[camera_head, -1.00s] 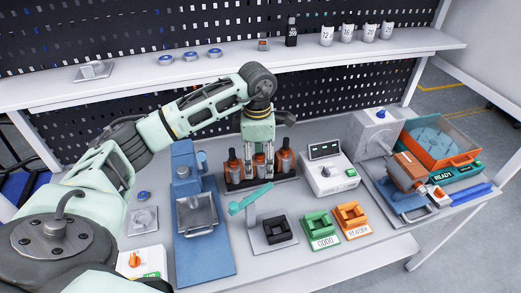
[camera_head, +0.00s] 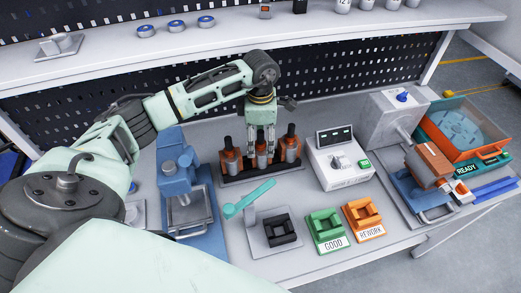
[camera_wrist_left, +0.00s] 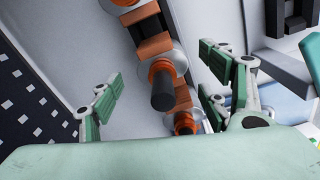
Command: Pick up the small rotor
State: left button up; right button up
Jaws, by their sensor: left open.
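Several upright rotors with orange and copper bodies and dark shafts stand in a dark rack (camera_head: 262,178) at the back of the bench. They include a left rotor (camera_head: 230,160), a middle rotor (camera_head: 262,158) and a right rotor (camera_head: 291,146). I cannot tell which is the small one. My left gripper (camera_head: 261,145) points down over the middle of the rack. In the left wrist view it is open (camera_wrist_left: 160,88), its green-padded fingers on either side of a rotor's dark shaft (camera_wrist_left: 163,92), apart from it. My right gripper is not in view.
A blue press (camera_head: 180,180) stands left of the rack, a white box with a display (camera_head: 338,165) right of it. In front are a black holder (camera_head: 280,230), a green GOOD holder (camera_head: 325,228) and an orange REWORK holder (camera_head: 363,215). A teal lever (camera_head: 250,197) rises near the rack.

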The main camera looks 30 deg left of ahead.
pick_arm(q)
jog(key=shift+f+p, duration=0.4)
jog(key=shift+f, duration=1.3)
jog(key=shift+c, duration=0.2)
jog(key=shift+w, duration=0.1)
grip_shut()
jog(key=shift+w+r, duration=0.2)
